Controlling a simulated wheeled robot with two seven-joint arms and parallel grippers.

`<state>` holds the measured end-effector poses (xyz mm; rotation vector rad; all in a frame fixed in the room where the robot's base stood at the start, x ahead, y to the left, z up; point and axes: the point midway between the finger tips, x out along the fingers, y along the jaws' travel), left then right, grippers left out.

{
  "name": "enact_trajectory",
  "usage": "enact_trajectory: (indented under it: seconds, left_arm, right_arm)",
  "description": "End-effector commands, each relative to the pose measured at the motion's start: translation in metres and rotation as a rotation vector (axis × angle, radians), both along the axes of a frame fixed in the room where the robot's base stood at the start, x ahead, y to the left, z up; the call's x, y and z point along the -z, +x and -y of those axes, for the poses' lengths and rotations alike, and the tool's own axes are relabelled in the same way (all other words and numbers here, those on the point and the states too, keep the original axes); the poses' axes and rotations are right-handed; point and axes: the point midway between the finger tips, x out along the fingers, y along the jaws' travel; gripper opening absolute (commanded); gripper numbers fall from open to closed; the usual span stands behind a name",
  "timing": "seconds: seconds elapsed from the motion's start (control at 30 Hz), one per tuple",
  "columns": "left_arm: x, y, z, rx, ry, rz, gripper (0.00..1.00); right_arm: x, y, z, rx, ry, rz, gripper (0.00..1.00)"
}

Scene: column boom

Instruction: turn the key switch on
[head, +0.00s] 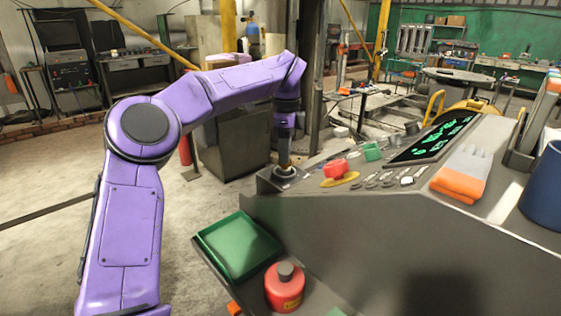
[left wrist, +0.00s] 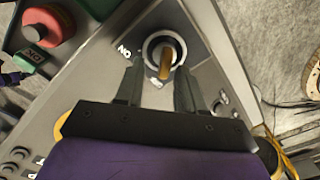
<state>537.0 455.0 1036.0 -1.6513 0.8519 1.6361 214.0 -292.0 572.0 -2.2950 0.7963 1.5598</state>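The key switch (left wrist: 148,45) is a round silver collar on a grey plate at the corner of the console, with a brass-coloured key (left wrist: 168,62) in it. In the left wrist view an "ON" label lies left of the collar, and a small, hard-to-read label sits below it. The key points down in the picture, towards this lower label. My left gripper (left wrist: 158,66) is open, one finger on each side of the key, with visible gaps. In the head view my left gripper (head: 284,160) points down over the switch plate (head: 270,181). My right gripper is not in view.
A red mushroom button (head: 336,169) on a yellow base stands close right of the switch. Beyond are small toggles, a green-lit screen (head: 435,139), gloves (head: 464,174) and a blue container (head: 545,190). A green tray (head: 238,247) and red can (head: 285,290) sit lower in front.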

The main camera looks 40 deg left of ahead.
Motion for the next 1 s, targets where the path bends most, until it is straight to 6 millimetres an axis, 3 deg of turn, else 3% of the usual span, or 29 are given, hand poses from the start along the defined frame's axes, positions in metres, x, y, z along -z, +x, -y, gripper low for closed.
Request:
enact_trajectory:
  seconds: [0.13, 0.43, 0.47, 0.57, 0.6, 1.0]
  left_arm:
    - [0.021, 0.000, 0.000, -0.001, 0.000, -0.003, 0.38]
    - [0.023, -0.001, 0.002, -0.001, 0.006, 0.000, 0.38]
    - [0.023, -0.001, 0.002, -0.001, 0.006, 0.000, 0.35]
    - [0.024, -0.001, 0.002, -0.001, 0.006, 0.000, 0.03]
    - [0.024, -0.001, 0.002, -0.001, 0.006, 0.000, 0.00]
    - [0.025, -0.001, 0.002, 0.039, 0.005, -0.003, 0.00]
  right_arm:
    - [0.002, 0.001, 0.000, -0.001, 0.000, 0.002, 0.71]
    - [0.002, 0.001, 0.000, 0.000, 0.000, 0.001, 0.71]
    - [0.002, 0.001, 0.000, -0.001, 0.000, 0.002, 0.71]
    - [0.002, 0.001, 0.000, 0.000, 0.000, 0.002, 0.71]
    - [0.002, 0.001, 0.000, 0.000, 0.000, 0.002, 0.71]
    - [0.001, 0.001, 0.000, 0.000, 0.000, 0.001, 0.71]
